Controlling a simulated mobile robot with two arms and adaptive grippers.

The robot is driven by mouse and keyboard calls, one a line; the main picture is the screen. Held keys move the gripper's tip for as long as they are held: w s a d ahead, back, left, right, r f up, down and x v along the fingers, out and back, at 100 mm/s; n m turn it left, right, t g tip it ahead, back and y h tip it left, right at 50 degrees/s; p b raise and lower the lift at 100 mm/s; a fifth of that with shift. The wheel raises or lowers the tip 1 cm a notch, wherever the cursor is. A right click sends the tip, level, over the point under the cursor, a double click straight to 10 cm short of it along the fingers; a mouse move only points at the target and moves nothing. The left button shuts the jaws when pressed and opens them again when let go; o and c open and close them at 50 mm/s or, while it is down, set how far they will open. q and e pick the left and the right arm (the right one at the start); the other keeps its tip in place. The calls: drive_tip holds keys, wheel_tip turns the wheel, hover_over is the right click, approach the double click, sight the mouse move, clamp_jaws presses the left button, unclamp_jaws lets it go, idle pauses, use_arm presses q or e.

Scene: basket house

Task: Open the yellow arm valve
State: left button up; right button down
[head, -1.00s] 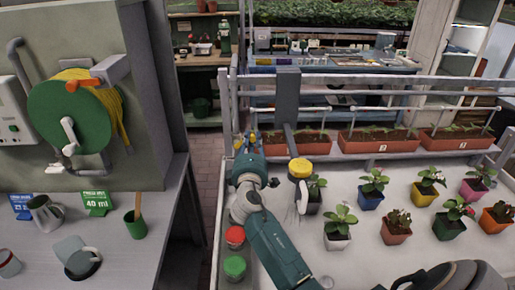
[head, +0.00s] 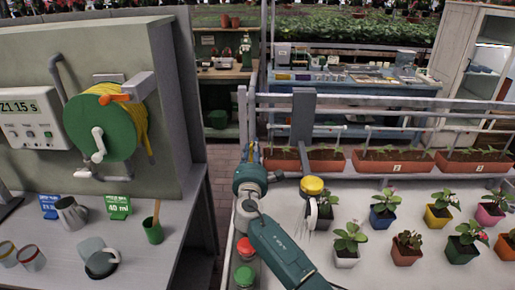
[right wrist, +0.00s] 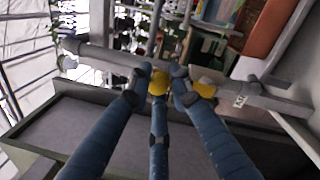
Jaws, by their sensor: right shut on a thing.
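My right gripper (right wrist: 165,85) has blue fingers closed around a yellow piece, the yellow arm valve (right wrist: 158,82), at a grey pipe (right wrist: 110,60) in the right wrist view. More yellow shows beside the right-hand fingertip. The fingers hide much of the valve, so I cannot tell how far its handle is turned. In the head view the right gripper (head: 251,154) is small, at the left end of the planting bench's rail, with a bit of yellow at its tip. My teal right arm reaches up to it from the bottom. My left gripper is not in view.
A green hose reel (head: 100,125) hangs at left above a counter (head: 190,225) with cups. A narrow brick floor separates them.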

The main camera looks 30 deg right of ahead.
drive_tip(key=shift+w+a+r+n, duration=0.3)
drive_tip(key=shift+r+n, duration=0.2)
drive_tip(key=shift+r, duration=0.1)
drive_tip(key=c, duration=1.6)
unclamp_jaws()
drive_tip(key=shift+f, duration=0.1)
drive_tip(key=shift+w+a+f, duration=0.1)
drive_tip(key=shift+w+f, duration=0.05)
drive_tip(key=shift+f, duration=0.15)
drive_tip(key=v, duration=1.2)
